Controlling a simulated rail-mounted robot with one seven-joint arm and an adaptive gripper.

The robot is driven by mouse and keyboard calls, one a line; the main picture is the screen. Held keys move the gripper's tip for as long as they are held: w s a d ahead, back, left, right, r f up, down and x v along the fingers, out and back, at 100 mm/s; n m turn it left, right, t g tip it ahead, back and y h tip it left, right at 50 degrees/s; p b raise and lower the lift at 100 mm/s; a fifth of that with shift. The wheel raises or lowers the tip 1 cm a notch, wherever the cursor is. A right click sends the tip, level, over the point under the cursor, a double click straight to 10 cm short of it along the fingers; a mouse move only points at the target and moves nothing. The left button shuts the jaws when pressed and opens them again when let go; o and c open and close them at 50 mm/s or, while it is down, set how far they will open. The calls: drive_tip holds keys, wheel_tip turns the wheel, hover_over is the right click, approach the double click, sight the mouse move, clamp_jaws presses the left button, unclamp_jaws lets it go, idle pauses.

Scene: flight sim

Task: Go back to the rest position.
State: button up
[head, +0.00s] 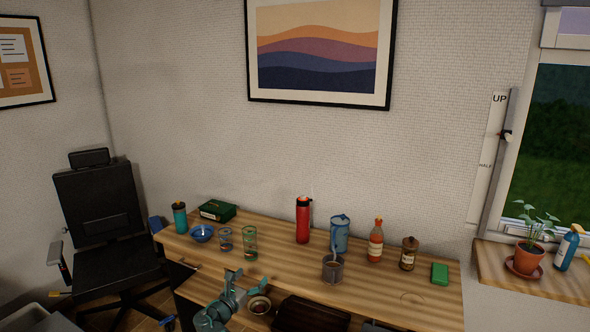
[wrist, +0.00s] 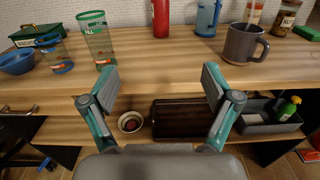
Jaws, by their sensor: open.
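My gripper (wrist: 160,95) is open and empty in the wrist view, its two teal and grey fingers spread wide in front of the wooden desk (wrist: 160,75). Nothing is between the fingers. In the head view my gripper and teal arm (head: 230,298) show at the desk's front edge, left of the middle. A dark grey mug (wrist: 243,45) stands on the desk, beyond and right of the right finger. It also shows in the head view (head: 332,270), with something thin standing up from it.
Two glasses (head: 250,244), a blue bowl (head: 202,234), a red bottle (head: 303,220), a blue jug (head: 340,234) and a sauce bottle (head: 375,241) stand on the desk. Below it, a shelf holds a small bowl (wrist: 131,122), a dark tray (wrist: 180,104) and a grey bin (wrist: 262,125).

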drive_tip(key=s+d+f+m+g, duration=0.4)
drive_tip(key=s+d+f+m, duration=0.25)
drive_tip(key=f, duration=0.35)
drive_tip(key=s+d+f+m+g+y, duration=0.1)
drive_tip(key=s+d+f+m+g, duration=0.35)
drive_tip(key=s+f+m, duration=0.35)
drive_tip(key=s+d+f+m+g, duration=0.4)
drive_tip(key=s+d+f, duration=0.25)
drive_tip(key=f, duration=0.45)
drive_tip(key=s+d+f+m+g+y, duration=0.2)
drive_tip(key=s+d+f+m+g, duration=0.1)
drive_tip(key=s, duration=0.9)
drive_tip(key=s+d+f+m+g+y, duration=0.2)
drive_tip(key=s+d+f+m+g, duration=0.2)
drive_tip(key=s, duration=0.9)
drive_tip(key=s+d+f+m+g+y, duration=0.2)
drive_tip(key=s+d+f+m, duration=0.3)
drive_tip(key=s, duration=0.8)
drive_tip(key=shift+s+d+f+g+y, duration=0.3)
drive_tip(key=shift+d+f+g, duration=0.2)
drive_tip(key=shift+d+g, duration=0.4)
drive_tip(key=shift+w+m, duration=0.1)
drive_tip(key=shift+m, duration=0.15)
